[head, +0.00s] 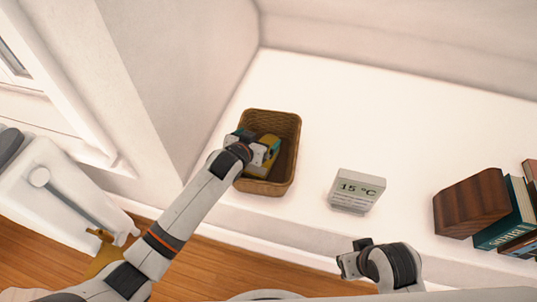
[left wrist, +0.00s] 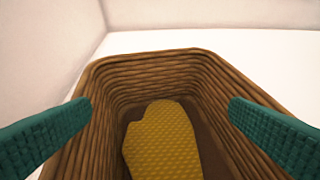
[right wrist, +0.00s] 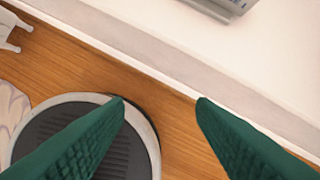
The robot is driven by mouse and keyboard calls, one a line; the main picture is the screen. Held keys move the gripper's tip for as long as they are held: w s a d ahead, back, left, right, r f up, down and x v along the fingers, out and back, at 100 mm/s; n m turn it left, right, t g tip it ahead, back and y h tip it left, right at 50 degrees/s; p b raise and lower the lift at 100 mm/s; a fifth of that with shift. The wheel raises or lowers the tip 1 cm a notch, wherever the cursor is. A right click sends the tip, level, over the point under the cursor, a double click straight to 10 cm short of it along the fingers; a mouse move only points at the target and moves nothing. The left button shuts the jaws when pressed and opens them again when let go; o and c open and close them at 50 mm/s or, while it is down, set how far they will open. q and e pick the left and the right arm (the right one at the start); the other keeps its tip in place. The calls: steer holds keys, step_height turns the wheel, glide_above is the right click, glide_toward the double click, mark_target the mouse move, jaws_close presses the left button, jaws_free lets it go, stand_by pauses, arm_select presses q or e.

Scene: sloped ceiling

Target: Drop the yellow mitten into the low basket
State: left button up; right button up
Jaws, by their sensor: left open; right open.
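The low basket (head: 288,126) is brown and woven and stands on the white ledge near the wall corner. The yellow mitten (left wrist: 163,142) lies inside it, low down between the basket walls, in the left wrist view. My left gripper (left wrist: 160,106) is open above the basket, its teal fingers spread on either side of the mitten and apart from it. In the head view the left gripper and wrist hide part of the basket and mitten. My right gripper (right wrist: 160,101) is open and empty, out in front of the ledge's front edge.
A small grey-white display (head: 355,190) reading 15 °C stands right of the basket. A brown wooden block (head: 470,204) and several books (head: 508,222) are at the far right. The ledge between basket and display is clear.

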arm_select(q)
steer(key=shift+s+a+r, duration=0.15)
steer(key=shift+s, duration=0.15)
steer(key=p+v, duration=0.3)
steer(key=v, duration=0.8)
arm_select(e)
step_height(320, 180, down, 12)
steer(key=shift+w+a+f+g, duration=0.15)
steer(key=shift+w+f+g, duration=0.05)
steer(key=shift+g, duration=0.2)
